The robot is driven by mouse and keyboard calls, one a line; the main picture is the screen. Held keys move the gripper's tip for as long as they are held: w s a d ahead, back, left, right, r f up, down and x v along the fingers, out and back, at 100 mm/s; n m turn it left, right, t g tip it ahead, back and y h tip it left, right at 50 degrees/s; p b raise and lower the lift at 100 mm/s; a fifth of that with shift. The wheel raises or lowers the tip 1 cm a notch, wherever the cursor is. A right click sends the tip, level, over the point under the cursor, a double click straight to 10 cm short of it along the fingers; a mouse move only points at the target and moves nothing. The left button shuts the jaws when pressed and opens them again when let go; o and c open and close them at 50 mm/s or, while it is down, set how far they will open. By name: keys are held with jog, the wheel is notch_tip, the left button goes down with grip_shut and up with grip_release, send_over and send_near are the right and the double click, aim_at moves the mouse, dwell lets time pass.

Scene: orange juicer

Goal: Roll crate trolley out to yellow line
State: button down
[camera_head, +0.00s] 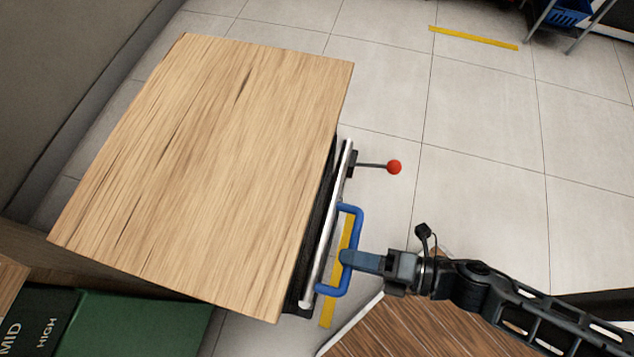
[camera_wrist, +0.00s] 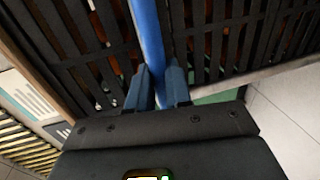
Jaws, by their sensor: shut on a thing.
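The crate trolley shows in the head view as a black slatted edge with a silver rail (camera_head: 330,225) and a blue loop handle (camera_head: 353,212); a wooden top (camera_head: 215,160) hides the rest. My gripper (camera_head: 348,258) comes from the right and is shut on the blue handle. In the wrist view the blue handle bar (camera_wrist: 148,38) passes between my gripper's fingers (camera_wrist: 158,78), with black crate slats (camera_wrist: 75,50) behind it and orange shapes showing through gaps. One yellow line (camera_head: 473,38) lies on the floor at the upper right; another yellow strip (camera_head: 327,312) runs under the handle.
A red-knobbed lever (camera_head: 394,167) sticks out to the right beside the rail. Green boxes (camera_head: 140,325) stand lower left and a brown wooden surface (camera_head: 400,330) lies at the bottom. A rack with a blue bin (camera_head: 568,12) stands upper right. Tiled floor right of the trolley is clear.

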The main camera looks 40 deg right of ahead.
jog(key=shift+s+d+f, duration=0.2)
jog(key=shift+s+d, duration=0.4)
jog(key=shift+s, duration=0.25)
jog(key=shift+s+d+f, duration=0.15)
jog(key=shift+s+d, duration=0.4)
jog(key=shift+s, duration=0.25)
jog(key=c, duration=1.1)
grip_release()
jog(key=shift+r, duration=0.1)
jog(key=shift+w, duration=0.1)
jog(key=v, duration=0.7)
jog(key=shift+s+d+r, duration=0.15)
jog(key=shift+s+d, duration=0.05)
jog(key=shift+s, duration=0.15)
jog(key=shift+r, duration=0.1)
